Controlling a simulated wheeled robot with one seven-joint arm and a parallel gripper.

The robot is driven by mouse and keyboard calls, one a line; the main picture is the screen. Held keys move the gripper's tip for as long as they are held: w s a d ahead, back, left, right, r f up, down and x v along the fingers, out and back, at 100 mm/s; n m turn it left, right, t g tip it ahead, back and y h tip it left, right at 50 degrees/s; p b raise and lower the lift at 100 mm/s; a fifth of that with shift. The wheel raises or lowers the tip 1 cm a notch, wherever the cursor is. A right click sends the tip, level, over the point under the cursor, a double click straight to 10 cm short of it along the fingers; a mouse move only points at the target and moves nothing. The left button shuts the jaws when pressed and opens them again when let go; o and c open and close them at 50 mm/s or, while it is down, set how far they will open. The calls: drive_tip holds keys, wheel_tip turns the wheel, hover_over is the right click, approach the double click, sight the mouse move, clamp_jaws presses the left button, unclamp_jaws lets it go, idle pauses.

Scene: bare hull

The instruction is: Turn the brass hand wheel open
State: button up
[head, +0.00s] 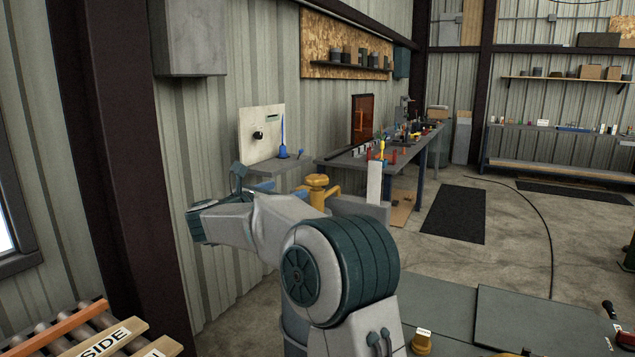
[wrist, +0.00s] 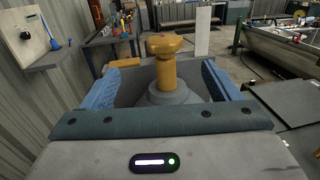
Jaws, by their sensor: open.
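The brass hand wheel (head: 317,181) shows in the head view just beyond my arm. In the wrist view the wheel (wrist: 165,44) sits on a thick brass stem (wrist: 167,72) that rises from a round grey collar (wrist: 172,93). My gripper (wrist: 161,68) is open, its blue fingers wide apart at the left and right of the stem in the picture. Nothing is between the pads that I can see touched by them. Whether the fingertips reach as far as the stem is unclear. My arm hides the lower part of the valve in the head view.
A workbench (head: 350,158) with tools runs along the wall behind. A small grey shelf (head: 270,172) with a blue pointed item (head: 283,137) is left of the wheel. A white upright board (head: 374,185) stands to its right. Dark mats (head: 455,214) lie on the open floor.

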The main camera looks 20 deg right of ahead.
sight(318, 176)
drive_tip(key=shift+m, duration=0.3)
drive_tip(key=p+x, duration=0.1)
drive_tip(key=x, duration=0.3)
drive_tip(key=p+x, duration=0.1)
drive_tip(key=x, duration=0.4)
drive_tip(key=p+x, duration=0.2)
drive_tip(key=x, duration=0.3)
drive_tip(key=shift+s+d+f, duration=0.15)
drive_tip(key=shift+s, duration=0.15)
drive_tip(key=shift+c, duration=0.3)
drive_tip(key=c, duration=0.9)
